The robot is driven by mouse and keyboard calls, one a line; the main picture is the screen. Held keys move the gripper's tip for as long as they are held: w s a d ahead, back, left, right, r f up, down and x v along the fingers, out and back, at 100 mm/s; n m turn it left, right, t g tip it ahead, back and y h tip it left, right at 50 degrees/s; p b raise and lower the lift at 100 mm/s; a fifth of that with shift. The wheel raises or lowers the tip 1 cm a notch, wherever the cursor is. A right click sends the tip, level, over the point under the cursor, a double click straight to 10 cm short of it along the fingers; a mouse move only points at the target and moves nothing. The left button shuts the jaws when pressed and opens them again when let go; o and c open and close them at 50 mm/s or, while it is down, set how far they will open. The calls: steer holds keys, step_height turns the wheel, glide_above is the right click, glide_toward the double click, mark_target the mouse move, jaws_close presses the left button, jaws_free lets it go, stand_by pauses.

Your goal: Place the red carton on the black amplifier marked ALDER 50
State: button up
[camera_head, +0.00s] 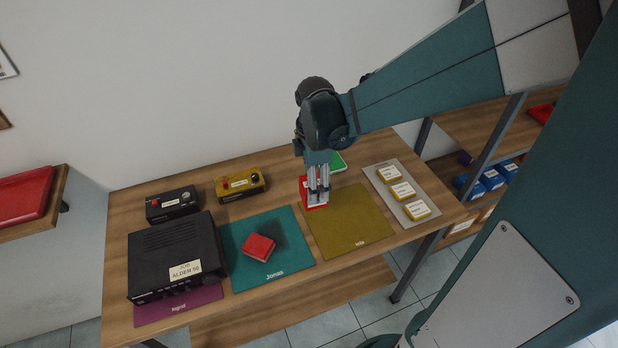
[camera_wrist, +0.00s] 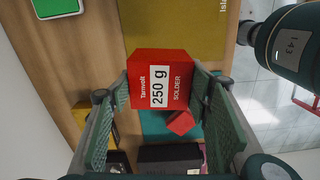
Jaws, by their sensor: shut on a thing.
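A red carton (camera_wrist: 158,62) labelled "250 g SOLDER" sits between the fingers of my gripper (camera_head: 318,197), which is shut on it. In the head view the carton (camera_head: 305,186) is partly hidden by the fingers, over the back left of the olive mat. The black amplifier (camera_head: 172,250) marked ALDER 50 stands at the left of the table, to the left of my gripper. Its top looks clear. It seems to show dark at the bottom of the wrist view (camera_wrist: 168,156).
A second red object (camera_head: 259,246) lies on the teal mat (camera_head: 295,262) between amplifier and gripper. Behind are a black box (camera_head: 172,204) and a yellow box (camera_head: 241,184) with knobs. A grey tray (camera_head: 380,174) with several small yellow boxes is at right. A green-topped item (camera_head: 337,162) lies behind my gripper.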

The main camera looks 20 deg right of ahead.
steer(key=shift+a, duration=0.1)
stand_by(0.3)
steer(key=shift+w+a+r, duration=0.15)
steer(key=shift+w+a, duration=0.1)
steer(key=shift+a, duration=0.25)
steer(key=w+a+r, duration=0.2)
steer(key=a, duration=0.7)
steer(key=w+a+r, duration=0.2)
steer(key=a, duration=0.8)
step_height(320, 180, up, 4)
steer(key=f+n, duration=0.1)
glide_above(171, 249)
steer(key=shift+r+p, duration=0.25)
steer(key=shift+p, duration=0.2)
steer(key=shift+f, duration=0.15)
steer(key=shift+f, duration=2.8)
steer(key=shift+f, duration=2.1)
